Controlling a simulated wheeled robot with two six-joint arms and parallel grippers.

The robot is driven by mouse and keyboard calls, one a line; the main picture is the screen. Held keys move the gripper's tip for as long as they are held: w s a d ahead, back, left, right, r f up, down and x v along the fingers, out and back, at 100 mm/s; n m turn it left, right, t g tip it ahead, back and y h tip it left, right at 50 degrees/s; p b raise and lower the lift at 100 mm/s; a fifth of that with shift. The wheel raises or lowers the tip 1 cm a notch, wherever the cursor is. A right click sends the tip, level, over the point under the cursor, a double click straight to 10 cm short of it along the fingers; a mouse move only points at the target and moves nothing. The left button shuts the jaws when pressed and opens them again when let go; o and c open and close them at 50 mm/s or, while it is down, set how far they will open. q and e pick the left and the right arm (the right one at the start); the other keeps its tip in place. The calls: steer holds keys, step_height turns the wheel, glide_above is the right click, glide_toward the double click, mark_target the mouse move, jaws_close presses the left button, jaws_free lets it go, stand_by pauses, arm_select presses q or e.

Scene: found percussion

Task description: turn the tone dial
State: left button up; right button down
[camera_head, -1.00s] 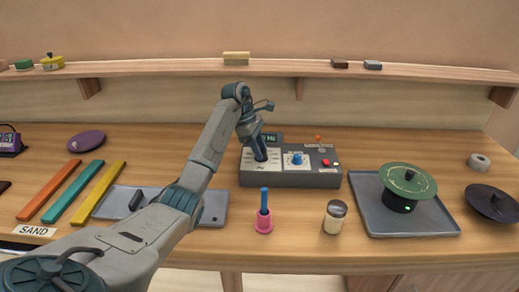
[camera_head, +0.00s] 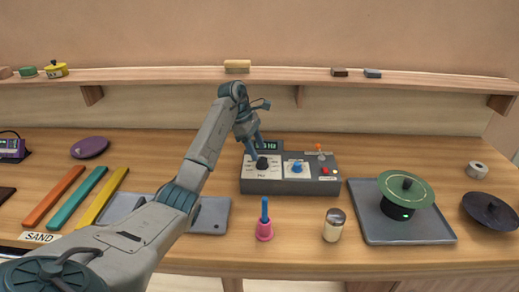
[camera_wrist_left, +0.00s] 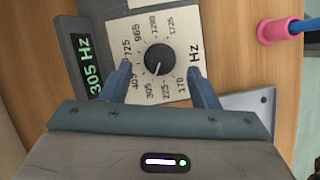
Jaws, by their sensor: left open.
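The tone dial is a round black knob (camera_wrist_left: 160,59) on a white Hz scale plate (camera_wrist_left: 139,27). In the wrist view its white mark points down toward the 305 and 225 end. The green display (camera_wrist_left: 89,68) reads 305 Hz. In the head view the dial (camera_head: 262,163) sits on the left part of a grey box (camera_head: 275,187). My left gripper (camera_wrist_left: 158,70) is open, with one finger on each side of the dial and a gap to it on both sides. In the head view the left gripper (camera_head: 254,152) is just above the dial. The right gripper is not in view.
A blue knob (camera_head: 297,166), an orange-tipped lever (camera_head: 318,149) and red button (camera_head: 325,171) share the box. A pink holder with a blue stick (camera_head: 264,230) and a shaker (camera_head: 334,225) stand in front. A grey tray (camera_head: 375,228) is to the right.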

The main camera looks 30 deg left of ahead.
arm_select(q)
steer(key=p+v, duration=0.5)
steer(key=v, duration=0.2)
steer(key=shift+r, duration=0.1)
stand_by(0.7)
stand_by(0.6)
